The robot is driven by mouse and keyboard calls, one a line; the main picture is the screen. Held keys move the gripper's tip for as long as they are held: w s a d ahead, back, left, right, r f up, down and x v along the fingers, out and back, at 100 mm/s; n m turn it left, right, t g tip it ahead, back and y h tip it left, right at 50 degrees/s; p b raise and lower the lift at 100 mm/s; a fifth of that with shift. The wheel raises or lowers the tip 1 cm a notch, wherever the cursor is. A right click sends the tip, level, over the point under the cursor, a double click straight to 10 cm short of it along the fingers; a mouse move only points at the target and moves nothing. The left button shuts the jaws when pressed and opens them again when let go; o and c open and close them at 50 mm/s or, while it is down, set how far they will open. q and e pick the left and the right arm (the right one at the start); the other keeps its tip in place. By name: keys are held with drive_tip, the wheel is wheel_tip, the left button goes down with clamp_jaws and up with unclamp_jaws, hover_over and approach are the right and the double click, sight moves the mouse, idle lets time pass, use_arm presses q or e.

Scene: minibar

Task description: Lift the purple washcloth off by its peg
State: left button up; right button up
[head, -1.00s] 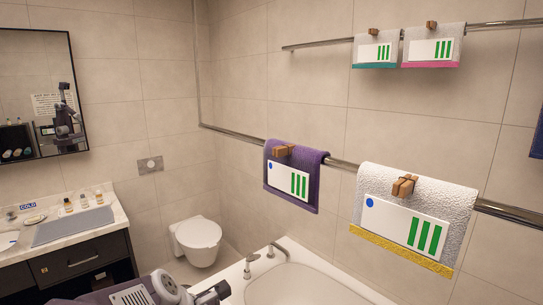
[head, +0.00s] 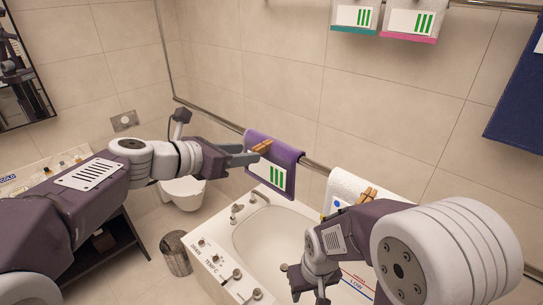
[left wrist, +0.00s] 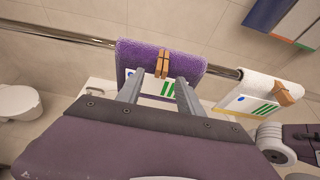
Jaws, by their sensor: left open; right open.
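The purple washcloth (head: 287,158) hangs over the lower rail. A wooden peg (head: 262,147) is clipped at its top, and a white card (head: 271,174) with green bars hangs on its front. In the left wrist view the peg (left wrist: 162,63) shows upright on the cloth (left wrist: 190,61). My left gripper (head: 250,155) is open and empty, in front of the cloth and close to the peg. In the left wrist view its fingertips (left wrist: 157,88) are spread to either side, with the peg between and beyond them. My right arm is at the lower right; its fingers are not visible.
A white towel (head: 345,186) with its own peg (head: 368,194) hangs right along the same rail (head: 315,165). Two small cloths hang on a higher rail. The bathtub (head: 240,237) is below, a toilet (head: 182,192) and bin (head: 176,252) to the left.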

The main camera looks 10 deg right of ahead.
sight(255, 150)
use_arm(q)
drive_tip(key=p+x, duration=0.1)
drive_tip(key=x, duration=0.3)
drive_tip(key=shift+s+d+p, duration=0.1)
drive_tip(key=shift+d+p, duration=0.15)
drive_tip(key=shift+p, duration=0.15)
drive_tip(key=shift+w+d+f, duration=0.25)
drive_tip(key=shift+w, duration=0.1)
drive_tip(key=shift+s+a, duration=0.1)
clamp_jaws()
idle(0.6)
